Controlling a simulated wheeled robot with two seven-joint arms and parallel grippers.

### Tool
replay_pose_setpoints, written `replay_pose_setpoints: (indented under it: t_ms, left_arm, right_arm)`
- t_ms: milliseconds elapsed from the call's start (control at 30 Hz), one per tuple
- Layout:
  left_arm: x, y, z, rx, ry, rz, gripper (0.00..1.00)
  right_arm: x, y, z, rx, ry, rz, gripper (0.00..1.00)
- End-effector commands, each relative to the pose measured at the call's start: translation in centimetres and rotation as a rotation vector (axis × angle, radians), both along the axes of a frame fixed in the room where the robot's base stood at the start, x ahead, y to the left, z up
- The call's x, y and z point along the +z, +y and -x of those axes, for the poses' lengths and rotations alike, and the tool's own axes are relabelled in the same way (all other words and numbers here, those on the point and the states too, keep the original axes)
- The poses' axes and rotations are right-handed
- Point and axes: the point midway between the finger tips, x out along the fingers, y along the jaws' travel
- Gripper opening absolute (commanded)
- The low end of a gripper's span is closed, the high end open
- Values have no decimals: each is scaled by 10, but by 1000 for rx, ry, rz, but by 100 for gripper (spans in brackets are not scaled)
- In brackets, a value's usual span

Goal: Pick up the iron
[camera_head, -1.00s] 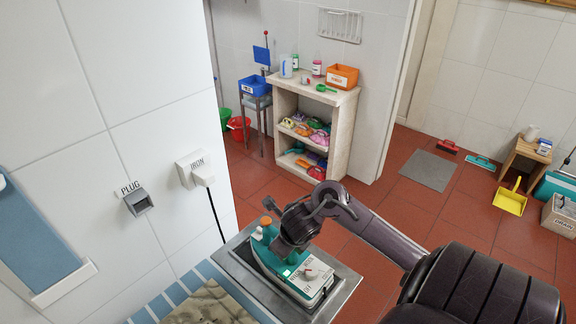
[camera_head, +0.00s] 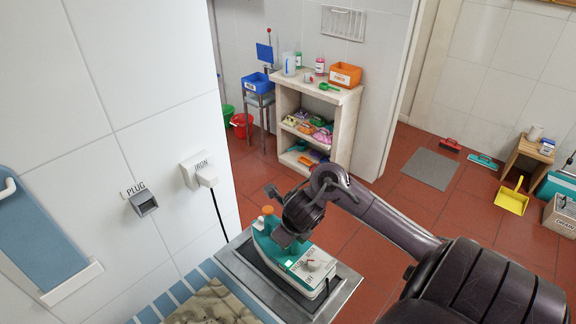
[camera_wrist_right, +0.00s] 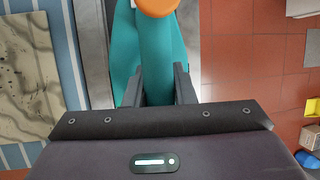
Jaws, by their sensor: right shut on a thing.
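The iron (camera_head: 318,266) is teal and white with an orange knob and a dial. In the head view it is over the grey metal tray (camera_head: 343,297) on the counter; I cannot tell if it is clear of the tray. My right gripper (camera_head: 290,232) comes from the right and is shut on the iron's handle. In the right wrist view the two dark fingers of the right gripper (camera_wrist_right: 158,88) stand on either side of the teal handle (camera_wrist_right: 156,50), below the orange knob. My left gripper is not in view.
A dark cord hangs from the white plug at the wall socket labelled IRON (camera_head: 200,170). An empty PLUG holder (camera_head: 142,203) is beside it. A shelf (camera_head: 345,130) stands behind.

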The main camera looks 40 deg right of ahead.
Motion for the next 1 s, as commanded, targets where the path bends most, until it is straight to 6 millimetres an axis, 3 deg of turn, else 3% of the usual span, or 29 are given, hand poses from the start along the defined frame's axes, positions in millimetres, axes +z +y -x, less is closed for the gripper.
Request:
replay_pose_setpoints:
  t_ms: [33,500,700,1000]
  left_arm:
    - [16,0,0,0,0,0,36]
    - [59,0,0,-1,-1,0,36]
    - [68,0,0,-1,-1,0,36]
    - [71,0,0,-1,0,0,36]
  right_arm:
    - [26,-3,-3,3,-11,10,0]
    - [122,-2,-3,2,-13,10,0]
    - [146,-1,-3,0,-11,5,0]
    - [157,-1,-2,-2,-8,2,0]
